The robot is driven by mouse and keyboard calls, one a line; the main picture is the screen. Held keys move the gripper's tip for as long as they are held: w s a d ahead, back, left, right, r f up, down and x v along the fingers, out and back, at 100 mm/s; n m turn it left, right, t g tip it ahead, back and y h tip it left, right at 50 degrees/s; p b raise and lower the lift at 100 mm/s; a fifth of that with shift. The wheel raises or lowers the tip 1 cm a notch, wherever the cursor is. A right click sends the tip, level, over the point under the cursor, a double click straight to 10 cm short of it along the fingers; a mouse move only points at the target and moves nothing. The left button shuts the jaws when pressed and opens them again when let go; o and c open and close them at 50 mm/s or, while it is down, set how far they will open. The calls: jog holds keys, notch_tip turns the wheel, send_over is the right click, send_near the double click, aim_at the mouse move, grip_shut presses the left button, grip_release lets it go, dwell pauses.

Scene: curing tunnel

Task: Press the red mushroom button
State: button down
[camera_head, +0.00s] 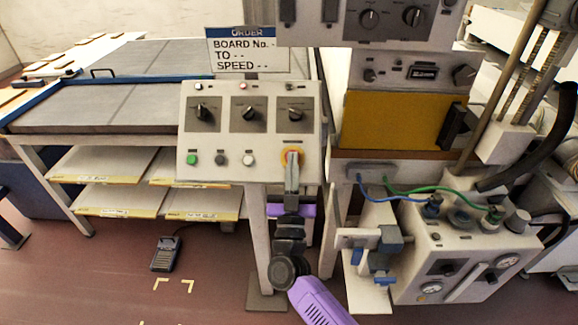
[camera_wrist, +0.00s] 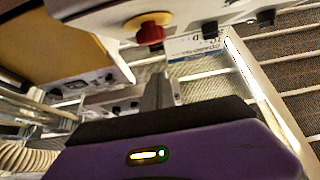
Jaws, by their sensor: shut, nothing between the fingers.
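The red mushroom button (camera_wrist: 150,34) sits on a yellow ring (camera_wrist: 151,18) on the control panel, near the top of the wrist view. In the head view the yellow ring (camera_head: 284,156) shows at the lower right of the sloped control panel (camera_head: 217,165), and my gripper hides most of the button. My gripper (camera_head: 292,160) is in front of the button, its fingers together and empty. In the wrist view the gripper (camera_wrist: 157,76) points towards the panel, with its tips a little below the button in the picture. I cannot tell whether they touch it.
The panel also has three dark knobs (camera_head: 248,114) and a green button (camera_head: 192,160). An order sign (camera_head: 247,50) stands behind it. A yellow-fronted cabinet (camera_head: 390,122) and a grey machine with hoses (camera_head: 462,262) stand to the right.

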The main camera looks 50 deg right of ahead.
jog(key=b+v, duration=0.2)
jog(key=v, duration=0.7)
jog(key=shift+a+f, duration=0.25)
dwell(0.5)
jog(key=s+a+n+t+y, duration=0.3)
jog(key=a+y, duration=0.3)
jog(key=s+a+n+t+y, duration=0.25)
jog(key=a+t+y, duration=0.2)
jog(key=y, duration=0.25)
jog(key=s+a+f+n+g+y, duration=0.1)
jog(key=s+a+n+g+y, duration=0.1)
jog(key=s, duration=0.8)
jog(key=s+a+f+n+g+y, duration=0.1)
jog(key=s+a+n+g+y, duration=0.2)
jog(key=s, duration=0.8)
jog(key=shift+a+f+g+y, duration=0.4)
jog(key=shift+a+g+y, duration=0.3)
jog(key=shift+a+g, duration=0.35)
